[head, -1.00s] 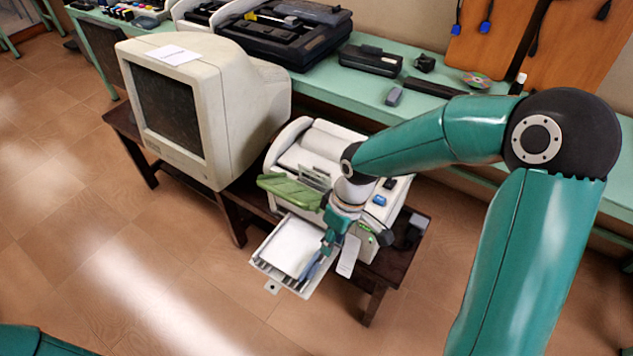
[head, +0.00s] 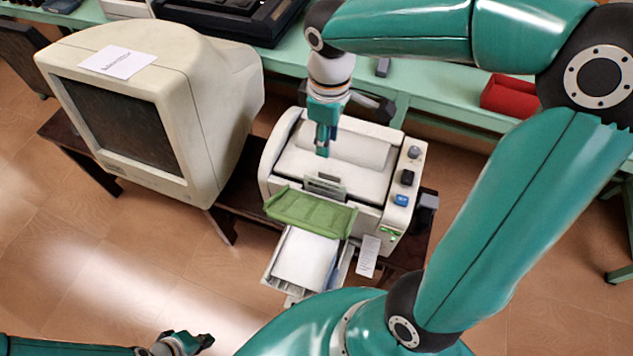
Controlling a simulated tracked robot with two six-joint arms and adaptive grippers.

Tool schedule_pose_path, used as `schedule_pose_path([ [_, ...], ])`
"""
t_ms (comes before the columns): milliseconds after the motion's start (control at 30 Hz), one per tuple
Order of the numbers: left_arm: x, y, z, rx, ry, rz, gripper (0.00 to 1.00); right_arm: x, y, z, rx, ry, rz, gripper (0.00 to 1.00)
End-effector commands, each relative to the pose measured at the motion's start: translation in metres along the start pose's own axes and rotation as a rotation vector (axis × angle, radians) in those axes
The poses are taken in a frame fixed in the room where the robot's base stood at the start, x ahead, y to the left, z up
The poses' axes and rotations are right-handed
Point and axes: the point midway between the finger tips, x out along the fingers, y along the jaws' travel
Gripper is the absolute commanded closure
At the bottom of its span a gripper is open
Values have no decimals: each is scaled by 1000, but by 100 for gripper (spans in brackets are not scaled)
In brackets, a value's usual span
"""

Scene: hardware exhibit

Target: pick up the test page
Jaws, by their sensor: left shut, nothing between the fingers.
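A beige printer (head: 292,165) stands on a dark low table, with a green flap (head: 310,214) at its front. White paper (head: 305,262) lies in the pulled-out tray (head: 272,277) below the flap. I cannot tell whether this paper is the test page. My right gripper (head: 322,150) points down over the top of the printer, seen narrow, so its opening and any contact are unclear. No sheet shows in it. My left gripper (head: 200,343) is shut and empty low at the left, away from the printer and over the floor.
A beige monitor (head: 210,85) with a white note (head: 118,62) on top stands left of the printer. A white tag (head: 368,257) hangs at the printer's front. A green bench (head: 440,110) with a red box (head: 508,97) runs behind. Floor at lower left is clear.

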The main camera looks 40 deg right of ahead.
Motion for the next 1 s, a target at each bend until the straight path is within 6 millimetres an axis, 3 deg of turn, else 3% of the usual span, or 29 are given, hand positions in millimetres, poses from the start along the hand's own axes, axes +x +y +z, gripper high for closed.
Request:
schedule_pose_path([
  [500, 3, -1, 0, 0, 1, 0, 100, 98, 2, 7, 17, -6, -4, 67],
  [833, 2, -1, 0, 0, 1, 0, 100, 121, 3, 7, 17, -5, -3, 67],
  [1000, -1, 0, 0, 0, 1, 0, 100, 145, 3, 8, 17, -7, -6, 67],
])
